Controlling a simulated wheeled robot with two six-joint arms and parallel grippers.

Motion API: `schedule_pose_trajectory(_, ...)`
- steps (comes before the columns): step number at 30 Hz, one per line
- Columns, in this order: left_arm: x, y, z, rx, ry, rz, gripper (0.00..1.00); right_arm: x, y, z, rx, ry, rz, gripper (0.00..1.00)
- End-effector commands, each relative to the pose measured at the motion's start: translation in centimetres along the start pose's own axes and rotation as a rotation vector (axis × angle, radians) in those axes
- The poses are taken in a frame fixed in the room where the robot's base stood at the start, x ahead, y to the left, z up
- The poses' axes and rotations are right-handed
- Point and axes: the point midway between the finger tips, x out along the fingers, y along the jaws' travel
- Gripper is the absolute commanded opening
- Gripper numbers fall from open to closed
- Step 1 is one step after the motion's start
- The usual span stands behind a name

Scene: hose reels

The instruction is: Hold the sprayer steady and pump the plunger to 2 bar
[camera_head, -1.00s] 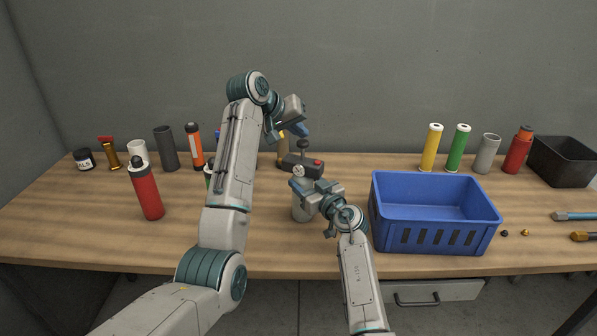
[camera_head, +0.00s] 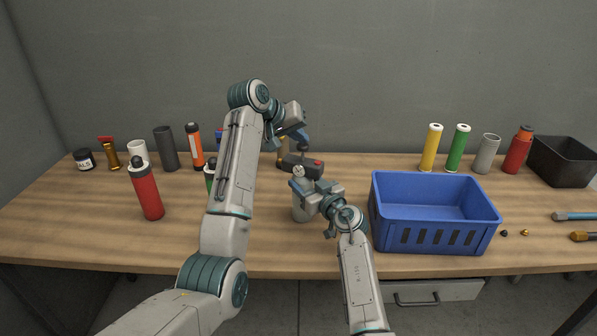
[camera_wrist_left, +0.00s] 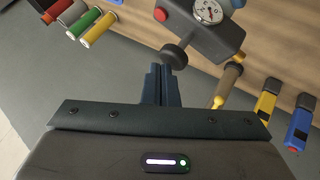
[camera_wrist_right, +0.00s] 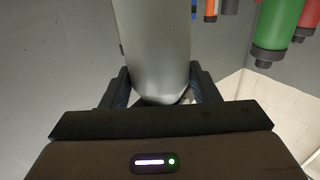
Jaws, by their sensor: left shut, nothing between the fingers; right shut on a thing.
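The sprayer's pale grey tank (camera_head: 301,208) stands upright on the bench. Its dark head (camera_head: 297,163) carries a round gauge (camera_wrist_left: 208,11) and a red button (camera_wrist_left: 160,14); the needle is too small to read. My right gripper (camera_head: 308,188) is shut around the tank, with a finger on each side of it in the right wrist view (camera_wrist_right: 160,88). My left gripper (camera_head: 303,139) is shut and empty, fingertips down over the plunger. The dark plunger knob (camera_wrist_left: 175,56) is right by those fingertips in the left wrist view; I cannot tell whether they touch.
A blue crate (camera_head: 437,244) stands just right of the sprayer. A red bottle (camera_head: 147,192) and several cylinders stand at left. Yellow (camera_head: 431,148) and green (camera_head: 458,148) cylinders and a black bin (camera_head: 562,162) are at back right. The front left bench is clear.

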Motion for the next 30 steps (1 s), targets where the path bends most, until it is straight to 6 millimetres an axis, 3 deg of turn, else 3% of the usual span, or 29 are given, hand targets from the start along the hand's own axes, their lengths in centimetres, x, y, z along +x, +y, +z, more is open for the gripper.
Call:
schedule_pose_trajectory(9,2.1,-1.5,1.5,-0.001,-0.003,0.0,0.0,-0.1,-0.1,0.6,0.001,-0.009,-0.002,0.2)
schedule_pose_trajectory(30,2.6,-1.9,2.0,-0.005,-0.013,-0.003,0.0,0.0,-0.1,0.4,0.002,-0.006,-0.004,0.2)
